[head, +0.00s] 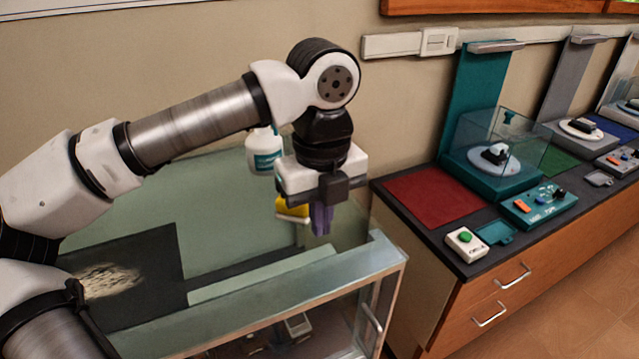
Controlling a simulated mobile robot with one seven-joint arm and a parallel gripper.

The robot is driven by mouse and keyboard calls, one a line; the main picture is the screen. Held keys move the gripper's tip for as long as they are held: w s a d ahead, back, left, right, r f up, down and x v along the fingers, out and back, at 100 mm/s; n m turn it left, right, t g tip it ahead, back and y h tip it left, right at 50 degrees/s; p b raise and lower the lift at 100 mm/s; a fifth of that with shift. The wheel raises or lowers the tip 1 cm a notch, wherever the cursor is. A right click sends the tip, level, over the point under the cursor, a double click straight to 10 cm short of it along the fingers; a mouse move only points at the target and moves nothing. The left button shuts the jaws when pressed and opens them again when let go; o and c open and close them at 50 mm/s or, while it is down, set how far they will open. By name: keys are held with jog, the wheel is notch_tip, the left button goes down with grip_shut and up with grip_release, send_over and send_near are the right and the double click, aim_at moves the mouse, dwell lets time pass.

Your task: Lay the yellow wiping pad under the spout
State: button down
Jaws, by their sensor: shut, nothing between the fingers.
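My gripper (320,225) points down with its purple fingers together and nothing between them. It is over the right part of a glass-fronted counter (230,312). A yellow item (291,209), which looks like the wiping pad, shows just left of the fingers, partly hidden by my gripper. I cannot tell its full shape or what it rests on. A white bottle (262,152) with a teal label stands behind my arm. Its top is hidden by the arm, and I see no spout clearly.
A dark panel (135,258) with a pale speckled patch lies left on the counter. To the right, a dark-topped wooden cabinet (480,318) carries a red mat (434,196), a white box with a green button (466,244), and a teal display stand with a glass cover (510,142).

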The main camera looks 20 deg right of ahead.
aim_at(311, 232)
jog(key=f, duration=0.1)
jog(key=f+p, duration=0.1)
jog(key=shift+w+f, duration=0.2)
jog(key=shift+f, duration=0.15)
jog(key=shift+w+p, duration=0.65)
jog(key=shift+w, duration=0.6)
jog(key=shift+w+f, duration=0.15)
jog(key=shift+w, duration=0.4)
